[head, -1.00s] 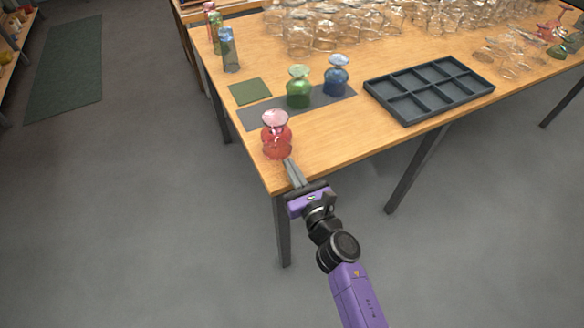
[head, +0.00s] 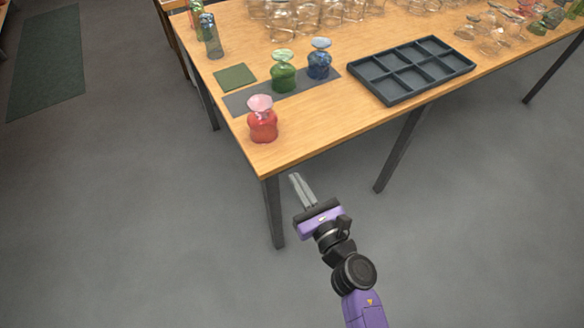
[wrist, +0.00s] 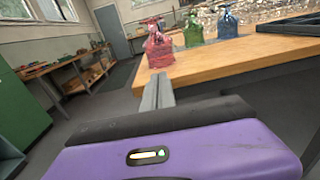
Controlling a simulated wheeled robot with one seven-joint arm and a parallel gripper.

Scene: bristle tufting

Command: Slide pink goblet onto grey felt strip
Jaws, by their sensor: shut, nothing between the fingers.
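The pink goblet (head: 263,120) stands upright on the wooden table near its front left corner, just in front of the grey felt strip (head: 238,103). A gap of bare wood seems to lie between them. A green goblet (head: 283,72) and a blue goblet (head: 319,60) stand on the strip. My gripper (head: 296,178) is shut and empty, off the table's front edge and apart from the pink goblet. In the wrist view the closed fingers (wrist: 158,90) point toward the pink goblet (wrist: 158,50).
A dark compartment tray (head: 410,70) lies right of the strip. A green square mat (head: 235,77) lies behind the strip's left end. Clear glassware (head: 300,18) crowds the back. The table's front edge (head: 340,139) lies between my gripper and the goblets.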

